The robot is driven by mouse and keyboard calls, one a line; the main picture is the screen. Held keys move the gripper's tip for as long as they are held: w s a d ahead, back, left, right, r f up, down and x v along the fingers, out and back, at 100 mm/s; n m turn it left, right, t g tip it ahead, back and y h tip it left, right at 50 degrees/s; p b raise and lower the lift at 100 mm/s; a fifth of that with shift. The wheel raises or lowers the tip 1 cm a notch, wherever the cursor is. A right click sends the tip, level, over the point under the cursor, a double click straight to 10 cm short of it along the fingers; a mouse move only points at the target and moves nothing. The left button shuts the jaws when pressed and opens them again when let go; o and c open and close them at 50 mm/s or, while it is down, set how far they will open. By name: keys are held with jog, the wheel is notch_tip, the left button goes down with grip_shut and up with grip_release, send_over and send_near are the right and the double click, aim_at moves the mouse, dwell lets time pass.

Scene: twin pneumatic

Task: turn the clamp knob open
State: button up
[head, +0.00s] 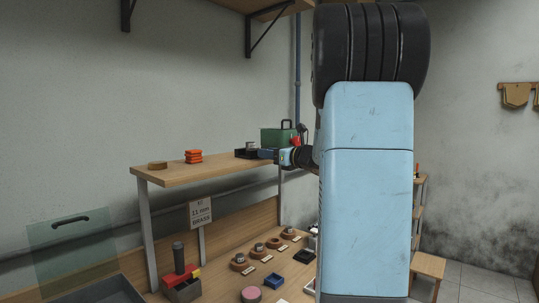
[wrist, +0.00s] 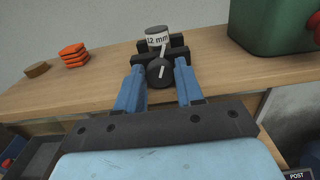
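The black clamp (wrist: 176,52) stands on the wooden shelf near its front edge in the wrist view. Its round dark knob (wrist: 159,72) faces me and carries a white line, tilted a little. A grey cylinder labelled "12 mm" (wrist: 157,36) sits upright in the clamp. My gripper (wrist: 160,70) has its two blue fingers spread on either side of the knob, with a narrow gap seeming to show at each side. In the head view my gripper (head: 265,154) reaches from the right to the clamp (head: 245,153); the knob is hidden there.
On the shelf (head: 205,171) are a green box (head: 278,137) close right of the clamp, stacked orange pieces (head: 193,156) and a brown disc (head: 157,165) to the left.

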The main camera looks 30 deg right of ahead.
jog(key=c, duration=0.6)
jog(key=shift+n, duration=2.4)
jog(key=o, duration=1.1)
jog(key=shift+a+f, duration=0.1)
jog(key=shift+c, duration=0.2)
jog(key=shift+m, duration=0.3)
jog(key=s+d+m, duration=0.3)
jog(key=s+d, duration=0.1)
jog(key=s, duration=0.9)
jog(key=shift+d, duration=0.4)
